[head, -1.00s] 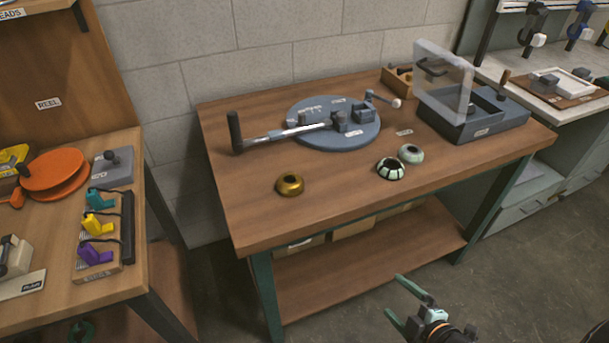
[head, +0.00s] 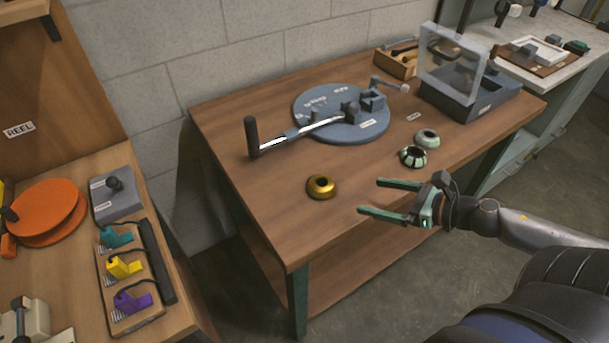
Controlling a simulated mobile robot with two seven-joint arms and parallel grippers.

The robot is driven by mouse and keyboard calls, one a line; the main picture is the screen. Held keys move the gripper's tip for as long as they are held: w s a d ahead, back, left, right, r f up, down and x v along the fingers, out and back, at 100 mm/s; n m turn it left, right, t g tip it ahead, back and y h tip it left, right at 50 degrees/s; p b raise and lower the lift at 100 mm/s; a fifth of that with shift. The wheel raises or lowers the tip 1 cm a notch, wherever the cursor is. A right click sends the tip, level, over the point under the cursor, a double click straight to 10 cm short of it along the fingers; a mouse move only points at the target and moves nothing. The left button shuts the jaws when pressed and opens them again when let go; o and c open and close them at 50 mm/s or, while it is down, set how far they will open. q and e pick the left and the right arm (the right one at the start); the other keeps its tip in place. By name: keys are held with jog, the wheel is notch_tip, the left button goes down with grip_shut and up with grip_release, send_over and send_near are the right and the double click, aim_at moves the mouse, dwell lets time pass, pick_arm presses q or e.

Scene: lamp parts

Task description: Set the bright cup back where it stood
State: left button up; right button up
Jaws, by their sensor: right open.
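Three small round cups sit on the wooden table. A shiny gold cup (head: 321,187) is near the table's left front, and I take it as the bright one. A dark cup with pale stripes (head: 413,157) and a pale green cup (head: 427,138) stand close together to its right. My right gripper (head: 371,196) is open and empty. Its fingers point left towards the gold cup, with a gap between them in the picture. My left gripper is not in view.
A blue-grey turntable (head: 340,118) with a long crank handle (head: 252,136) stands behind the cups. A dark box (head: 473,98) with a raised clear lid (head: 452,65) is at back right. A side bench (head: 72,220) at left holds orange discs (head: 47,208). The table's front left is clear.

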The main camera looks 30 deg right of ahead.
aim_at(332, 188)
jog(key=shift+w+a+f, duration=0.1)
jog(key=shift+w, duration=0.15)
jog(key=b+x, duration=0.2)
jog(key=x, duration=0.2)
jog(key=shift+w+a+f, duration=0.1)
jog(key=shift+w+a, duration=0.05)
jog(key=shift+w, duration=0.1)
jog(key=shift+b+x, duration=0.3)
jog(key=shift+x, duration=0.75)
jog(key=shift+w, duration=0.1)
jog(key=shift+w+a+f, duration=0.15)
jog(key=shift+w+a, duration=0.2)
jog(key=shift+w, duration=0.05)
jog(key=shift+x, duration=2)
jog(key=shift+s+a, duration=0.1)
